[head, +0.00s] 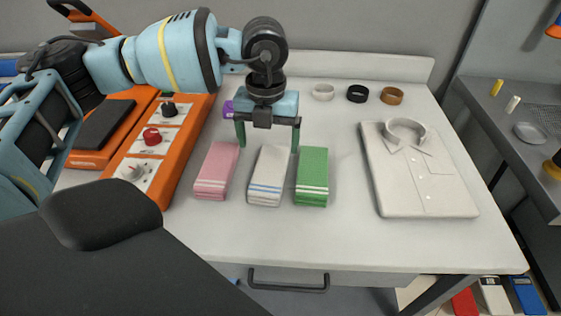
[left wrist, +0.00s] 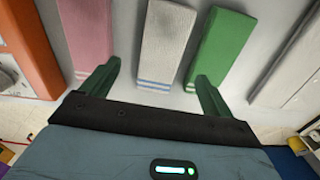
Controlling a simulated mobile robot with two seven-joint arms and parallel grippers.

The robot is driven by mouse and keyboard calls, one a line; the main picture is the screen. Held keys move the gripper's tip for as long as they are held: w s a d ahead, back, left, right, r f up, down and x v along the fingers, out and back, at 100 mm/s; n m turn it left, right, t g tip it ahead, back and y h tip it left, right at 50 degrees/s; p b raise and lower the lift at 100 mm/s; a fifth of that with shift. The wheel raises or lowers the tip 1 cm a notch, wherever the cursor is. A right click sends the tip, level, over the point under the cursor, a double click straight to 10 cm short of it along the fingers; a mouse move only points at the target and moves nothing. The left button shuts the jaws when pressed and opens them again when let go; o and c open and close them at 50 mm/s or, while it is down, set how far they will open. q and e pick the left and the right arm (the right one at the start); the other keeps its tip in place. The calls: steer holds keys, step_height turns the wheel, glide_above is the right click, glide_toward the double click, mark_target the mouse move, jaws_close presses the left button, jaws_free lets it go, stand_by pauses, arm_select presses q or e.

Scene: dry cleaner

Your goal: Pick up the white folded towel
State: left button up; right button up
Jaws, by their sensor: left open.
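The white folded towel (head: 268,175) with blue stripes at its near end lies on the white table, between a pink folded towel (head: 217,171) and a green folded towel (head: 312,177). My left gripper (head: 268,146) is open above the far end of the white towel, its fingers spread wider than the towel. In the left wrist view the white towel (left wrist: 164,45) shows ahead of the gap between the open fingers (left wrist: 155,85), with nothing held. The pink towel (left wrist: 87,35) and green towel (left wrist: 221,48) flank it. My right gripper is not in view.
An orange control panel (head: 148,153) with knobs stands left of the towels. A folded white shirt (head: 425,185) lies to the right. White, black and brown rolls (head: 357,93) and a purple item (head: 228,109) sit at the back. The table (head: 340,235) is clear in front.

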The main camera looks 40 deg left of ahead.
mark_target(270, 166)
arm_select(q)
steer(key=shift+s+f, duration=0.2)
steer(key=shift+s, duration=0.05)
steer(key=shift+f, duration=0.85)
steer(key=shift+w+f, duration=0.1)
steer(key=shift+f, duration=0.4)
steer(key=shift+w+f, duration=0.15)
steer(key=shift+f, duration=1.05)
steer(key=shift+w+f, duration=0.1)
steer(key=shift+f, duration=1.05)
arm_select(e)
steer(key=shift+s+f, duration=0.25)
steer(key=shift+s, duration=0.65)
arm_select(q)
steer(key=shift+c, duration=0.2)
steer(key=c, duration=1)
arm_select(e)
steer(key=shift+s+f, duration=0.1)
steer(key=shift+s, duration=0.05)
arm_select(q)
steer(key=shift+r, duration=0.15)
